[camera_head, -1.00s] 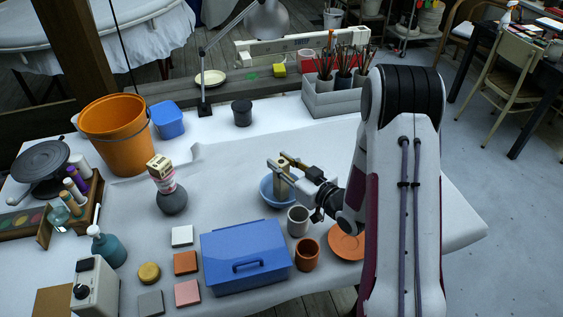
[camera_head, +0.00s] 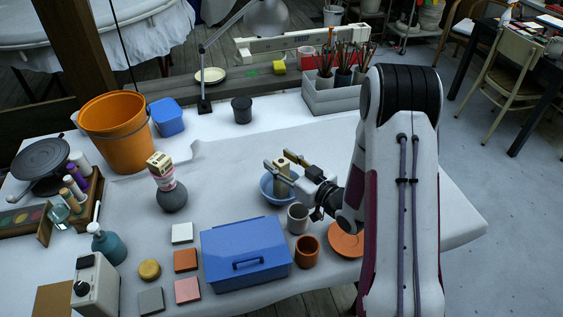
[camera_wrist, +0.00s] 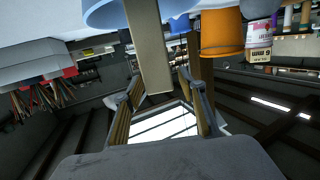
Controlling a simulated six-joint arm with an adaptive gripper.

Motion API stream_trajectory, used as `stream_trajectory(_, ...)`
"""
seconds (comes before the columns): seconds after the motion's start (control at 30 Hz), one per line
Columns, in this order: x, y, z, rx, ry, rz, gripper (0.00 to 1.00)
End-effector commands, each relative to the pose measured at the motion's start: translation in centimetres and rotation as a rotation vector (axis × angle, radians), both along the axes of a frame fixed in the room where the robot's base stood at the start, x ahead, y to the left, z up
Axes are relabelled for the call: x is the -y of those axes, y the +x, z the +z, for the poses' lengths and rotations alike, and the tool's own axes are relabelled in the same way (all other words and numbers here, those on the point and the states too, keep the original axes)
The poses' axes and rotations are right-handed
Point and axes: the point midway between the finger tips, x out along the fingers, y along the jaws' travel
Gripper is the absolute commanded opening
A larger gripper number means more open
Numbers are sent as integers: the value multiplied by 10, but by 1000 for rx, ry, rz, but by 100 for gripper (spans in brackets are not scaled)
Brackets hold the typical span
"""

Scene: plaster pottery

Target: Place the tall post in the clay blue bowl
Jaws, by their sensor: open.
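The tall post (camera_head: 282,178) is a pale beige block standing roughly upright inside the blue bowl (camera_head: 266,191) on the white-covered table. My gripper (camera_head: 277,158) is open at the post's upper part, with one finger on each side of it. In the wrist view the picture is inverted: the post (camera_wrist: 148,45) reaches from the blue bowl (camera_wrist: 101,14) toward the space between my spread fingers (camera_wrist: 161,92). The post's foot inside the bowl is hidden.
A grey cup (camera_head: 297,219) and a terracotta cup (camera_head: 307,252) stand close in front of the bowl. A blue box (camera_head: 240,262) lies in front left, an orange saucer (camera_head: 345,241) to the right. The cloth behind the bowl is clear.

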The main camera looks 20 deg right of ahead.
Motion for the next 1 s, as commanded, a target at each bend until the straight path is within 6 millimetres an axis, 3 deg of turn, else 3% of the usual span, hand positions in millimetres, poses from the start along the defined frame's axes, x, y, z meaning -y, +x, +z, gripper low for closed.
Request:
stream_trajectory(0.27, 2, -3, 11, 0, 1, -1, 41)
stream_trajectory(1.0, 38, -85, 24, -1, 0, -3, 41)
